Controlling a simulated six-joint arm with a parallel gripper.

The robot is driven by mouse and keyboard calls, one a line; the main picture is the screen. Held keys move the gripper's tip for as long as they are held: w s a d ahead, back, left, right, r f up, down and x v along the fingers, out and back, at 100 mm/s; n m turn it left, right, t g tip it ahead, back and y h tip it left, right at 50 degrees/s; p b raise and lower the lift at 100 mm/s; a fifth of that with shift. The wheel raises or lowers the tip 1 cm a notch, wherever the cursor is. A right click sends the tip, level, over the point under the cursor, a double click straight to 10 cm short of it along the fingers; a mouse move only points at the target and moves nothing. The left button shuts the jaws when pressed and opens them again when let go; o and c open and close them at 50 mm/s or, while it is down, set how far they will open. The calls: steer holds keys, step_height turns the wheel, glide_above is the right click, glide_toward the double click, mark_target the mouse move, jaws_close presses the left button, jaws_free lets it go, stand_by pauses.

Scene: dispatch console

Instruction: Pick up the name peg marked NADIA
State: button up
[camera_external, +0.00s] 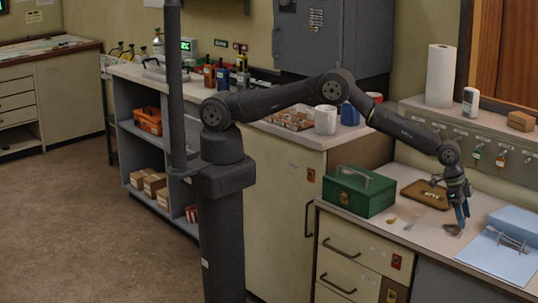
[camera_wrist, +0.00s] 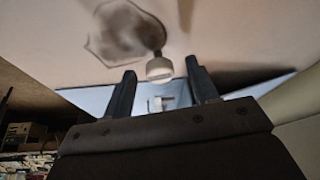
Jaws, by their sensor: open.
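My gripper (camera_external: 461,226) points down just above the desk top at the right; its jaws are open, with nothing clamped between them. In the wrist view its two dark fingers (camera_wrist: 160,72) stand apart. A small pale, round-ended object (camera_wrist: 159,69) with a dark stem shows between the fingertips. I cannot tell whether the fingers touch it. A small grey item (camera_external: 452,231) lies on the desk beside the fingertips. Small yellowish (camera_external: 392,221) and pale (camera_external: 409,227) items lie further left. No name is readable, so I cannot tell which item is marked NADIA.
A rail with hanging keys (camera_external: 476,150) runs along the back. The front desk strip is mostly clear.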

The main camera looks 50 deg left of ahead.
steer(key=c, duration=1)
steer(key=shift+c, duration=0.2)
